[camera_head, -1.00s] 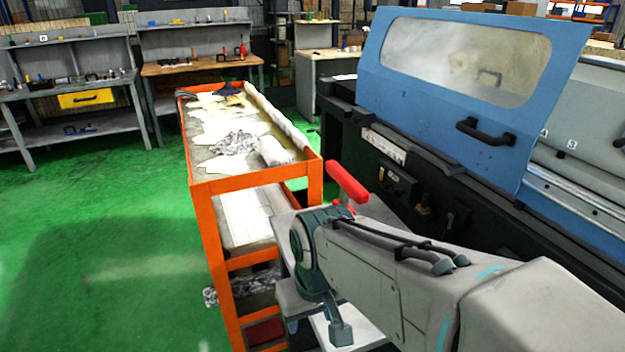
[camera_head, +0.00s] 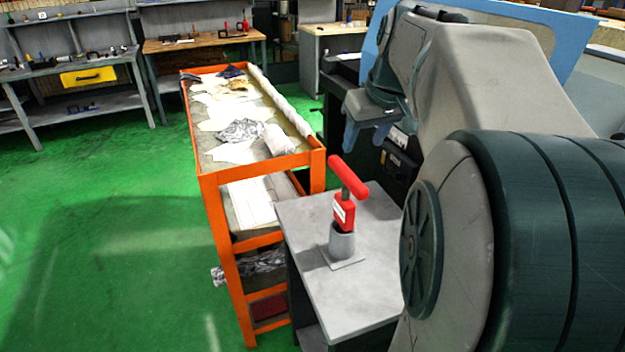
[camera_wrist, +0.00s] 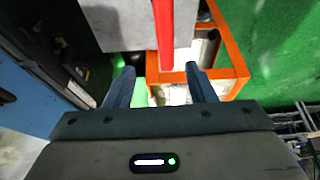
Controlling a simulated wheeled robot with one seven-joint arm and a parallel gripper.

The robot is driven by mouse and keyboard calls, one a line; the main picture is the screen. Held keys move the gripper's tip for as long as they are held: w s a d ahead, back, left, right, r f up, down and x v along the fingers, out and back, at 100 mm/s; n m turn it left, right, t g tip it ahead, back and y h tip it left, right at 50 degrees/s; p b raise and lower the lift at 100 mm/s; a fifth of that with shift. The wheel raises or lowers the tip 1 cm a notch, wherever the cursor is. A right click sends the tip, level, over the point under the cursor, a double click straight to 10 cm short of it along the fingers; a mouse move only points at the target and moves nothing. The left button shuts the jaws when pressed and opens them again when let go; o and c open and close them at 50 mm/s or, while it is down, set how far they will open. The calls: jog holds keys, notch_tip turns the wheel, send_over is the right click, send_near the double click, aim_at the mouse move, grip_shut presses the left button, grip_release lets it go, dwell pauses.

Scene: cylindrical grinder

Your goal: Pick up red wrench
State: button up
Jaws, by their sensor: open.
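The red wrench (camera_head: 345,212) is T-shaped with a red crossbar on top. It stands upright in a grey cylindrical holder (camera_head: 342,243) on a small grey table (camera_head: 365,285). My gripper (camera_head: 370,130) shows in the head view above and right of the wrench, apart from it in the picture.
An orange cart (camera_head: 262,172) with papers and crumpled foil stands left of the table. The blue machine door (camera_head: 548,40) is behind my arm. Workbenches (camera_head: 200,42) line the back. Green floor (camera_head: 110,210) at left is open.

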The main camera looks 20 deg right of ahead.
aim_at(347, 171)
jog(key=x, duration=0.7)
jog(key=shift+w+a+f, duration=0.1)
jog(key=shift+f, duration=0.3)
jog(key=x, duration=0.1)
jog(key=p+x, duration=0.1)
jog(key=x, duration=0.3)
jog(key=shift+a, duration=0.35)
grip_shut()
